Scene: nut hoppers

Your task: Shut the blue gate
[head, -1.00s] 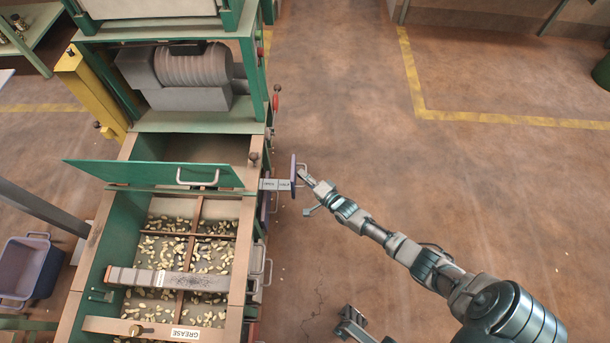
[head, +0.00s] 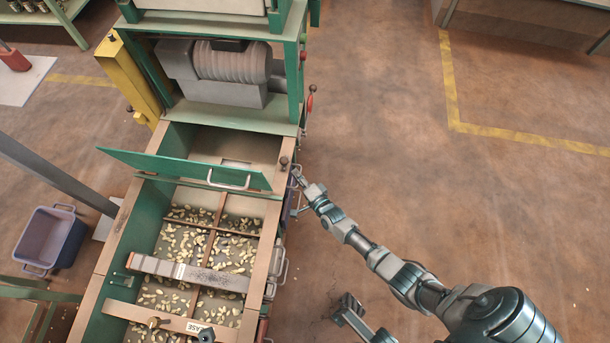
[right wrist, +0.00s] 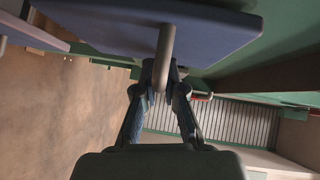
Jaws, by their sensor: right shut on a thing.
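The blue gate (right wrist: 205,28) is a flat blue plate with a grey bar handle (right wrist: 163,52), filling the top of the right wrist view. In the head view its plate (head: 288,200) sits close against the right side wall of the hopper, partly hidden by my gripper. No labelled length of its slide shows outside the wall. My right gripper (head: 298,178) is at the gate's outer side. In the right wrist view its fingers (right wrist: 160,78) are shut on the bar handle.
The hopper (head: 100,290) holds scattered nuts under crossbars. A green flap (head: 185,168) with a handle stands raised above it. A grey roller machine (head: 225,75) is behind. More handles (head: 279,262) stick out along the right wall. The floor (head: 410,190) at right is clear.

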